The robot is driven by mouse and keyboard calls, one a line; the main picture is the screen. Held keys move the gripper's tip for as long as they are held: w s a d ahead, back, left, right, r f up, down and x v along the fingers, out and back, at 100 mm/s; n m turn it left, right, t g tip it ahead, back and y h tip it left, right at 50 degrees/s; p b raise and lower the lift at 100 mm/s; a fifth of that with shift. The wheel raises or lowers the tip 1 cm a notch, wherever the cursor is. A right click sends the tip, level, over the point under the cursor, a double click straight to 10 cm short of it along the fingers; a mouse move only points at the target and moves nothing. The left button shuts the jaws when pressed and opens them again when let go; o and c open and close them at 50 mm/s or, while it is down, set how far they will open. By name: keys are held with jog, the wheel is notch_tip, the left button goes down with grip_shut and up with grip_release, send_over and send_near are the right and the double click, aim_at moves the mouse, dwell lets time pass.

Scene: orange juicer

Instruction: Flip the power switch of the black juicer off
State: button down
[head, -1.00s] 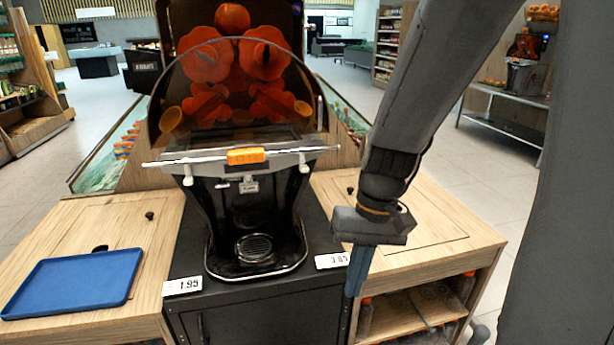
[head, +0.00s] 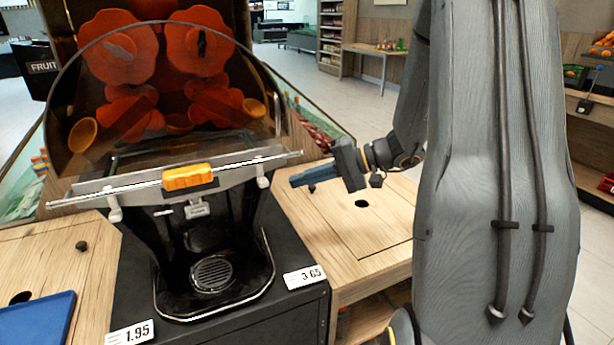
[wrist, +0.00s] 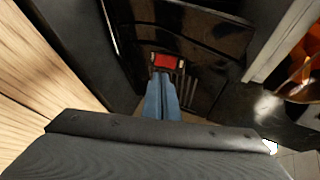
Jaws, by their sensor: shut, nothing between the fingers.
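The black juicer (head: 215,235) stands on a dark cabinet, with orange rollers behind a tinted clear cover and an orange handle (head: 190,178) across its front. A red power switch (wrist: 165,61) shows in the wrist view on a black panel. Which way it is tilted is too small to tell. My gripper (head: 293,182) is at the right of the juicer, its blue fingers pointing left toward it. In the wrist view the gripper (wrist: 163,78) is shut and empty. Its tips are just below the switch in the picture; I cannot tell whether they touch. The head view hides the switch.
A wooden counter (head: 375,240) lies right of the juicer, with a dark hole in it. A blue tray (head: 35,322) lies on the left counter. Vertical slots show beside the switch.

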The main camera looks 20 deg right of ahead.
aim_at(257, 195)
jog(key=p+x, duration=0.1)
jog(key=x, duration=0.8)
jog(key=shift+a+f+p, duration=0.1)
jog(key=shift+a+p, duration=0.15)
jog(key=shift+p, duration=0.1)
jog(key=shift+d, duration=0.1)
